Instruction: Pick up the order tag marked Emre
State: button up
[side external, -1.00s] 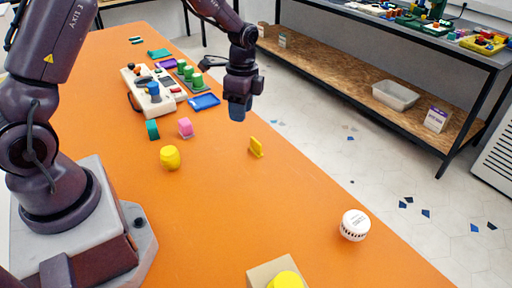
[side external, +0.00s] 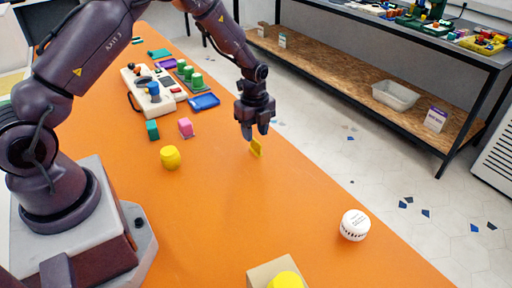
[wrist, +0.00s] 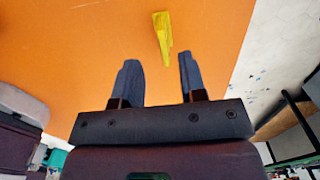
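A small yellow upright piece (side external: 257,148), which looks like a tag, stands on the orange table; any name on it is too small to read, so I cannot tell if it is Emre's. My gripper (side external: 255,131) is above it, fingers pointing down. In the wrist view the yellow piece (wrist: 162,32) lies ahead of my gripper (wrist: 157,58), roughly in line with the gap between the fingers. The fingers are apart with nothing held. A pink piece (side external: 186,127) and a teal piece (side external: 152,130) stand further left, also without readable names.
A yellow rounded object (side external: 170,157) stands left on the orange table (side external: 215,215). A white round device (side external: 354,225) sits near the right edge. A box with a yellow top (side external: 285,279) is at the front. A white device (side external: 147,88) and blue tray (side external: 204,102) are behind.

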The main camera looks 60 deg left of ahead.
aim_at(256, 141)
jog(key=f, duration=0.5)
jog(key=shift+w+f, duration=0.15)
jog(key=shift+w, duration=0.1)
grip_shut()
